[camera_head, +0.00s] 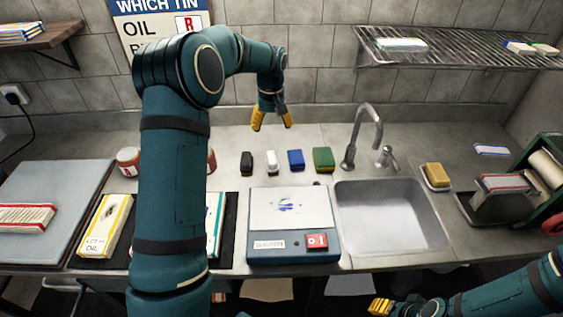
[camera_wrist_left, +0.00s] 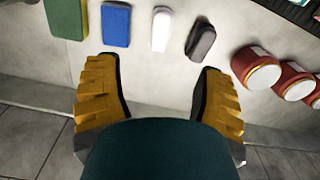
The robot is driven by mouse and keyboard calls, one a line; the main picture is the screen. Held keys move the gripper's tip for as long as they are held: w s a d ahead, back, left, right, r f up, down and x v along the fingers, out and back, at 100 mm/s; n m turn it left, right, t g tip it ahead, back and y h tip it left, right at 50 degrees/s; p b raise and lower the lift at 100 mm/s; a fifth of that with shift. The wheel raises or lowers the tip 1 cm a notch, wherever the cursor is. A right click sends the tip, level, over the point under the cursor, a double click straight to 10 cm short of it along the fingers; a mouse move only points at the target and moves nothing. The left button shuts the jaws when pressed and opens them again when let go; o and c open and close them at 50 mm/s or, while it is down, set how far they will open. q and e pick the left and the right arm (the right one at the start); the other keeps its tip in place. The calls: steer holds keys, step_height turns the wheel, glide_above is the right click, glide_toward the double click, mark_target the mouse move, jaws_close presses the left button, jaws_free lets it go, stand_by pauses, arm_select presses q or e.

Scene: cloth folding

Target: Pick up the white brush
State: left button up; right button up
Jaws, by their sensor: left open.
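The white brush (camera_head: 271,162) lies on the counter in a row, between a black one and a blue one. It also shows in the left wrist view (camera_wrist_left: 160,28), at the top between my fingers. My left gripper (camera_head: 272,123) is open and empty, above and behind the row of brushes. In the left wrist view its two yellow fingers (camera_wrist_left: 159,66) are apart and the white brush lies beyond them. My right gripper (camera_head: 381,306) shows at the bottom of the head view, away from the brush; its opening is unclear.
A black block (camera_head: 247,163) and a blue block (camera_head: 296,160) flank the brush, with a green sponge (camera_head: 323,159) further right. A scale (camera_head: 290,222) stands in front. The sink (camera_head: 393,215) and faucet (camera_head: 364,130) are to the right. Red jars (camera_wrist_left: 262,72) stand near the black block.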

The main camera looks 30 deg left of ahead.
arm_select(q)
steer(key=b, duration=0.1)
glide_above(272, 158)
steer(key=f, duration=0.8)
steer(key=shift+s+d+f, duration=0.15)
steer(key=shift+d, duration=0.05)
steer(key=shift+f, duration=0.95)
steer(key=f, duration=0.3)
steer(key=f+b, duration=0.1)
steer(key=shift+a+f, duration=0.15)
steer(key=shift+a, duration=0.1)
jaws_close()
